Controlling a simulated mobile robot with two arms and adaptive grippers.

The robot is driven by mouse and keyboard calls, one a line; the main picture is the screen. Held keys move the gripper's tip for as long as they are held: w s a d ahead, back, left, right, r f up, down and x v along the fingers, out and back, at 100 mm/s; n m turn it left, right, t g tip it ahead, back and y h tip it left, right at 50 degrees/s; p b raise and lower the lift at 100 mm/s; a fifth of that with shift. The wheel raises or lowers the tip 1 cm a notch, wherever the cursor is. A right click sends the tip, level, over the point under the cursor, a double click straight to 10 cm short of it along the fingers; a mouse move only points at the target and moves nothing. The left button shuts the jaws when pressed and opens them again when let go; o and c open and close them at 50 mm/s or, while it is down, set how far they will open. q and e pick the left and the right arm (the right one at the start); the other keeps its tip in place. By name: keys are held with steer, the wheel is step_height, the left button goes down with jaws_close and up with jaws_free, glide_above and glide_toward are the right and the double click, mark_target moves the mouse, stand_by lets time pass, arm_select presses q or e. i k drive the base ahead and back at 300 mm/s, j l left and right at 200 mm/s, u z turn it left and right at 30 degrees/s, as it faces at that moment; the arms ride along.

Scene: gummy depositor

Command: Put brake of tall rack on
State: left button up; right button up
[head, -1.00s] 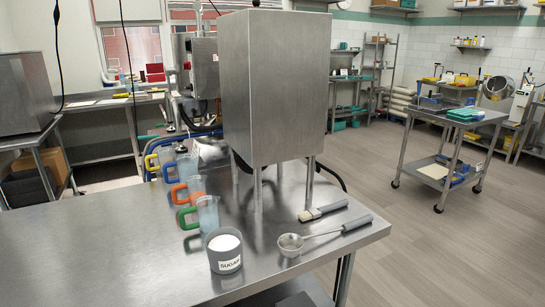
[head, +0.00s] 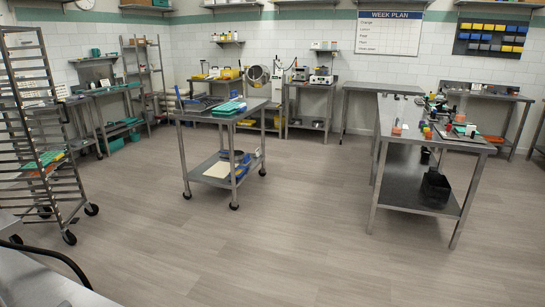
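The tall rack (head: 45,125) stands at the left edge of the head view, a metal frame with many shelf rails. Its left side is cut off by the picture edge. Black caster wheels (head: 69,238) show at its foot, with another caster (head: 91,209) behind to the right. The brake levers are too small to make out, so I cannot tell whether they are on. A green tray and a reddish one (head: 45,162) sit on a lower level. Neither of my grippers is in view.
A wheeled steel cart (head: 223,119) stands in the middle. A steel table (head: 420,145) with small items stands at right. A steel surface (head: 40,285) and a black hose (head: 50,252) fill the lower left corner. The floor (head: 280,240) between is clear.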

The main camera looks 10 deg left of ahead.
mark_target(74, 220)
steer(key=i+l, duration=0.1)
steer(key=i, duration=0.45)
steer(key=i+l, duration=0.1)
steer(key=i, duration=0.5)
steer(key=i+l, duration=0.15)
steer(key=i, duration=0.4)
steer(key=i+j+u, duration=0.25)
steer(key=u, duration=0.25)
steer(key=i+u, duration=0.95)
steer(key=i+l+u, duration=0.1)
steer(key=i+u, duration=0.15)
steer(key=u, duration=0.25)
steer(key=i+j+u, duration=0.1)
steer(key=i+j, duration=0.45)
steer(key=i+j+u, duration=0.1)
steer(key=i+j, duration=0.35)
steer(key=i, duration=0.3)
steer(key=i+u, duration=0.15)
steer(key=i, duration=0.65)
steer(key=i+l+u, duration=0.1)
steer(key=i+l, duration=0.15)
steer(key=i, duration=0.5)
